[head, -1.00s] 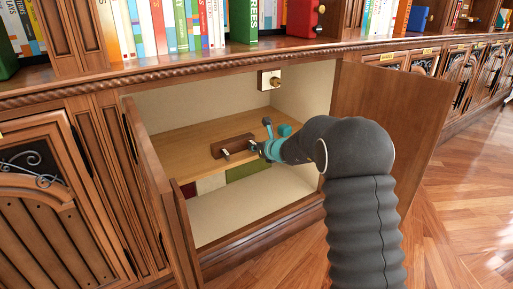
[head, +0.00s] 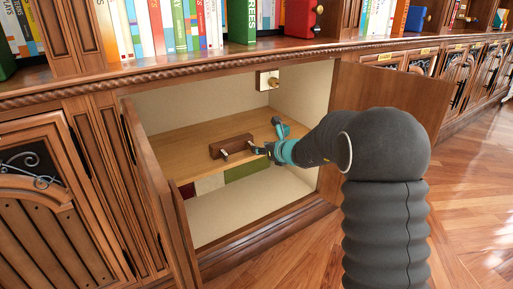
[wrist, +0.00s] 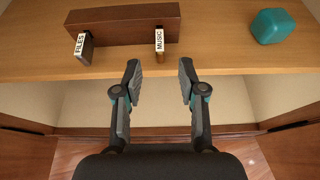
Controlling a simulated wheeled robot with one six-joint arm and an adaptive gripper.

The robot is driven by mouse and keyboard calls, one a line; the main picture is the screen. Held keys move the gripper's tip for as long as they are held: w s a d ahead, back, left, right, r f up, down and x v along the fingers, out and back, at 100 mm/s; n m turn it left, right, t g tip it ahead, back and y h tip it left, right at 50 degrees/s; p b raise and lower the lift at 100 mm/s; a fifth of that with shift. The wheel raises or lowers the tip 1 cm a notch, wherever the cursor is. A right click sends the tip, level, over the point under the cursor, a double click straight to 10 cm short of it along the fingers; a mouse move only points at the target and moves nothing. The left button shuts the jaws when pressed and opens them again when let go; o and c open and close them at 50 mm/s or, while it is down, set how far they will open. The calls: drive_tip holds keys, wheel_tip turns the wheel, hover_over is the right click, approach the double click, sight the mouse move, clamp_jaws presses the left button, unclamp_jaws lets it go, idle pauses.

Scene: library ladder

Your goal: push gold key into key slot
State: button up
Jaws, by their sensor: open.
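A gold key-like piece (head: 275,82) sticks out from a pale square plate (head: 264,78) high on the cabinet's back wall. I cannot tell how deep it sits, and a slot is not visible. Neither shows in the wrist view. My gripper (head: 258,149) is at the shelf's front edge, below the plate and apart from it. In the wrist view my gripper (wrist: 159,78) is open, with nothing between its fingers. Its fingertips point at the shelf edge, just short of the peg labelled MUSIC (wrist: 159,40).
A brown block (wrist: 125,24) on the wooden shelf (wrist: 220,50) carries the MUSIC peg and a FILES peg (wrist: 83,48). Open doors (head: 385,100) flank the cabinet. The lower compartment (head: 250,200) has free room.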

drive_tip(key=shift+v, duration=2.75)
drive_tip(key=s+a+f+n+g+y, duration=0.1)
drive_tip(key=s+a+f+n+g, duration=0.3)
drive_tip(key=s+n, duration=0.5)
drive_tip(key=s+d+r+n+g+h+p, duration=0.1)
drive_tip(key=s+d+n+g+h+p, duration=0.2)
drive_tip(key=s+n, duration=0.85)
drive_tip(key=s+d+r+n+h+p, duration=0.1)
drive_tip(key=s+d+r+n+p, duration=0.1)
drive_tip(key=s, duration=0.5)
drive_tip(key=s+d+r+n+t+h+p, duration=0.1)
drive_tip(key=s+d+r+n+h+p, duration=0.1)
drive_tip(key=s+d+r, duration=0.4)
drive_tip(key=s+d+r+n+h+p, duration=0.2)
drive_tip(key=s+d+r+n+p, duration=0.1)
drive_tip(key=s+r, duration=0.4)
drive_tip(key=s+d+n, duration=0.1)
drive_tip(key=s+d, duration=0.1)
drive_tip(key=s, duration=0.1)
drive_tip(key=shift+r+n, duration=0.35)
